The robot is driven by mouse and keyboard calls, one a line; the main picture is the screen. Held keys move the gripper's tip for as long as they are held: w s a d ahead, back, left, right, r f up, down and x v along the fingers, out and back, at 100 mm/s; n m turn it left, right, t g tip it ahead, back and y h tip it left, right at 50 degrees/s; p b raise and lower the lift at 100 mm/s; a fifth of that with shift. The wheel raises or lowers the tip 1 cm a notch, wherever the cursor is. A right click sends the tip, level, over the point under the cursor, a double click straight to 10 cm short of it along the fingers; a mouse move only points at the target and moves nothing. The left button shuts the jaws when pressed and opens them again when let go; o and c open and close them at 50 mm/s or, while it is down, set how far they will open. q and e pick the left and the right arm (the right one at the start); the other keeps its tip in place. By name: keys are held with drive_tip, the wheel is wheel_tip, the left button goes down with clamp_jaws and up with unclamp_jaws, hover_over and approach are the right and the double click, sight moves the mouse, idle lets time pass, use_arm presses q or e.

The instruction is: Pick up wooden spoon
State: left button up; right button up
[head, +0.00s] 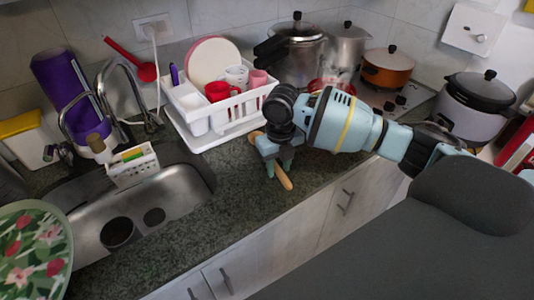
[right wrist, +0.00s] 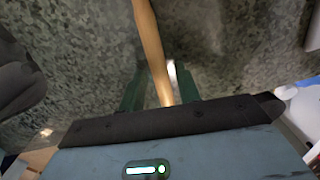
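The wooden spoon (head: 284,180) lies on the dark speckled counter in front of the dish rack. In the head view my right gripper (head: 286,162) is right over it and hides part of it. In the right wrist view the spoon's light wooden stick (right wrist: 150,45) runs from the top edge down between the two green fingers of my right gripper (right wrist: 160,88). The fingers are apart, with a visible gap beside the spoon, so the gripper looks open. My left gripper is not in view.
A white dish rack (head: 235,130) with cups and a plate stands behind the spoon. A steel sink (head: 180,190) is to the left. Several pots, including an orange one (head: 386,70), stand at the back right. The counter's front edge is close to the spoon.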

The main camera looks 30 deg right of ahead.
clamp_jaws()
drive_tip(key=shift+r, duration=0.15)
drive_tip(key=shift+r, duration=0.55)
wheel_tip(320, 180, up, 2)
drive_tip(key=shift+r, duration=0.2)
drive_tip(key=s+a+r, duration=0.1)
drive_tip(key=s+a, duration=0.2)
drive_tip(key=s, duration=1.2)
drive_tip(key=shift+s+p, duration=0.3)
drive_tip(key=shift+s, duration=0.05)
drive_tip(key=shift+a+r, duration=0.1)
